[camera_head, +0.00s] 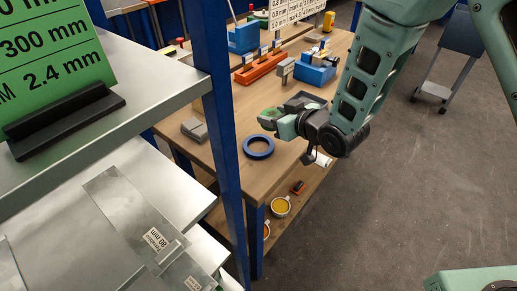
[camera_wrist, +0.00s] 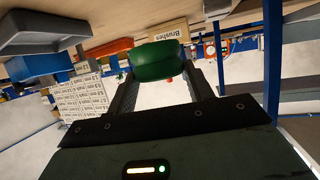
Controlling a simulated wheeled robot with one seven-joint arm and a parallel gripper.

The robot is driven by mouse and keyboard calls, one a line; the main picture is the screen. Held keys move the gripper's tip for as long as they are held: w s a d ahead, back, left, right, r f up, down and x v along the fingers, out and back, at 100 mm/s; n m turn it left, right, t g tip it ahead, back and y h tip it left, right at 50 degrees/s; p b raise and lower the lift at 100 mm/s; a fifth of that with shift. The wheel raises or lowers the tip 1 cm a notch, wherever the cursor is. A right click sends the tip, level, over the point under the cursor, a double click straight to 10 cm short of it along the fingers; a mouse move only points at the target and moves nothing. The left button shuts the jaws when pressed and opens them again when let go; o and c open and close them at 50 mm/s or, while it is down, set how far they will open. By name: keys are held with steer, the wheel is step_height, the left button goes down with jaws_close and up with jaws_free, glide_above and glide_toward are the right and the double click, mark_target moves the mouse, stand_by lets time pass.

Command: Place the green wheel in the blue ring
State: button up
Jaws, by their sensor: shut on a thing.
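The blue ring (camera_head: 258,147) lies flat on the wooden table near its front left part, and its middle looks empty. My gripper (camera_head: 276,119) is above the table, just behind and to the right of the ring in the head view. The green wheel (camera_head: 270,113) is partly hidden there by the fingers. In the wrist view the wheel (camera_wrist: 157,59) sits between the two fingertips of my gripper (camera_wrist: 158,74), which is shut on it. The wheel appears apart from the ring; its exact height cannot be told. I cannot make out the ring in the wrist view.
The wooden table (camera_head: 228,163) has bare room around the ring. A grey block (camera_head: 194,129) lies to the left. A dark tray (camera_head: 304,101), an orange block (camera_head: 260,67) and blue holders (camera_head: 315,73) stand behind. A blue post (camera_head: 222,120) and metal shelves (camera_head: 150,75) are nearer.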

mark_target(264, 112)
steer(key=a, duration=0.1)
steer(key=a+r, duration=0.1)
steer(key=a, duration=0.1)
steer(key=shift+s+r, duration=0.25)
steer(key=shift+r, duration=0.05)
steer(key=shift+a+f+p, duration=0.15)
steer(key=shift+f+p, duration=0.4)
steer(key=shift+f, duration=1.9)
steer(key=shift+a+f+p, duration=0.1)
steer(key=shift+f+p, duration=0.4)
steer(key=shift+f, duration=1.9)
steer(key=shift+f, duration=0.1)
steer(key=o, duration=1)
steer(key=shift+o, duration=0.2)
